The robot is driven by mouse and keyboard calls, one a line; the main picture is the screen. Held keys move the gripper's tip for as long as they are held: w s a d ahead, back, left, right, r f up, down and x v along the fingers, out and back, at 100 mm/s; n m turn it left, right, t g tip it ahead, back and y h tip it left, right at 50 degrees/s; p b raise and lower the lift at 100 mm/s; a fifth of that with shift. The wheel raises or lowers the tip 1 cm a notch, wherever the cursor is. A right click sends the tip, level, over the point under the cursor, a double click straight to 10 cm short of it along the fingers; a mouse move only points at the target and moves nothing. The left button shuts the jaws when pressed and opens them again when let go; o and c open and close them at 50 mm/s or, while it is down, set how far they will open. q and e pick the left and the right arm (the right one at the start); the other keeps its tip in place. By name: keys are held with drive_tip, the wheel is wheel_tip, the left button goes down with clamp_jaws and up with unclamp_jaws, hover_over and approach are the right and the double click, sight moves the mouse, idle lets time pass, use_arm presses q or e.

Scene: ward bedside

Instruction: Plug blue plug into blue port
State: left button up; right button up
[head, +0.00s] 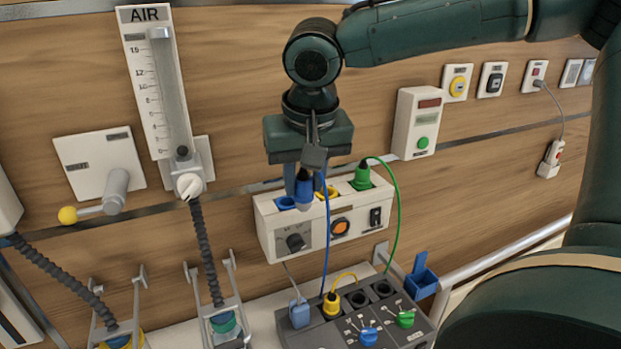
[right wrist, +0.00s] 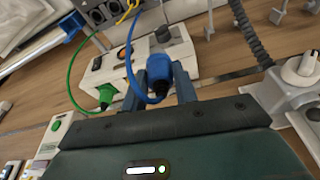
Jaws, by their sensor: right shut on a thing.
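My right gripper (head: 297,190) is shut on the blue plug (head: 304,188), which hangs pointing down just above the white port box (head: 265,225). The blue port (head: 284,203) is at the left end of the box's top, just left of the plug in the head view; the plug looks apart from it. A blue cable (head: 326,230) runs down from the plug. In the right wrist view the blue plug (right wrist: 164,68) sits between my fingers (right wrist: 160,80); the blue port is hidden there. My left gripper is not in view.
A green plug (head: 362,178) stands in the box's right port, beside a partly hidden yellow port (head: 326,192). Below is a grey console (head: 375,325) with a yellow plug (head: 332,304) and knobs. An AIR flowmeter (head: 160,90) is on the wall at left.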

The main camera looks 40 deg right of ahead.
drive_tip(key=shift+w+d+f, duration=0.3)
drive_tip(key=shift+w+f, duration=0.1)
drive_tip(key=shift+w, duration=0.85)
drive_tip(key=shift+w+d+f, duration=0.3)
drive_tip(key=shift+w+f, duration=0.1)
drive_tip(key=shift+w, duration=0.9)
drive_tip(key=shift+w+d+f, duration=0.3)
drive_tip(key=shift+w+f, duration=0.1)
drive_tip(key=shift+w, duration=0.85)
drive_tip(key=shift+f, duration=1.45)
idle(1.3)
drive_tip(key=o, duration=1)
drive_tip(key=shift+o, duration=0.2)
drive_tip(key=v, duration=1.3)
drive_tip(key=shift+b, duration=0.45)
